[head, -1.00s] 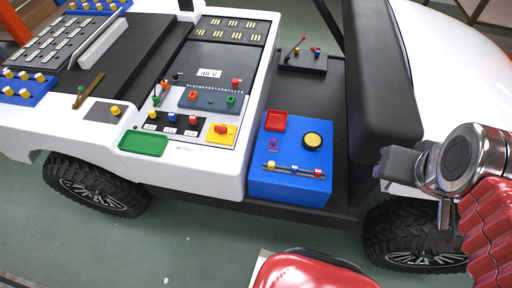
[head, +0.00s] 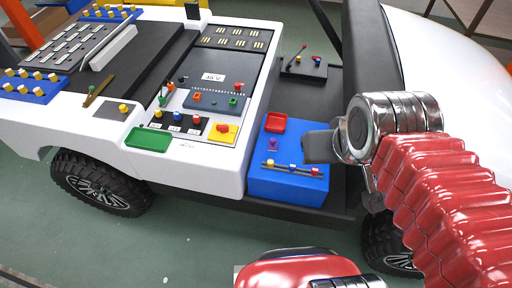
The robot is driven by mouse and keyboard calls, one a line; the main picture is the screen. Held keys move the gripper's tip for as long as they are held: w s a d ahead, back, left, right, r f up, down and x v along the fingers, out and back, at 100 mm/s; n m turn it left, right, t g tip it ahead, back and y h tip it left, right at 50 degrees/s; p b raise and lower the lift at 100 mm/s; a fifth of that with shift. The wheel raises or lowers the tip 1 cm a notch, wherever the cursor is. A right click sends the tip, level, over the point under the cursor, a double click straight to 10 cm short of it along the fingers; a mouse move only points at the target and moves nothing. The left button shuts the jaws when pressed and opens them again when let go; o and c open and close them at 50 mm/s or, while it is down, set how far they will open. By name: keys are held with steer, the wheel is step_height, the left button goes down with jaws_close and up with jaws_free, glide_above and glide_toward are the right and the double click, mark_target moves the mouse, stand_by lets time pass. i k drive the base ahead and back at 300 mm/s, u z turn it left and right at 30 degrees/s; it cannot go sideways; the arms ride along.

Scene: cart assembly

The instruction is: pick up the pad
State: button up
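I cannot tell for sure which thing is the pad. A blue box (head: 268,184) stands on the cart's dark floor, with a red square tray (head: 275,123), a small purple knob (head: 272,144) and a rail with small coloured pieces (head: 291,168) on top. A round yellow disc on this box is now hidden behind my gripper (head: 312,147). My gripper's dark end shows in front of the box's right side. I cannot see its fingers apart, nor whether it touches anything.
The white cart (head: 206,175) carries a green tray (head: 148,138), a yellow square with a red knob (head: 223,132) and a panel with many small parts. A black seat back (head: 377,60) rises just behind my arm. A small black box with a lever (head: 304,68) stands further back.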

mark_target(273, 143)
steer(key=u, duration=1.05)
steer(key=i, duration=1)
steer(key=u, duration=0.05)
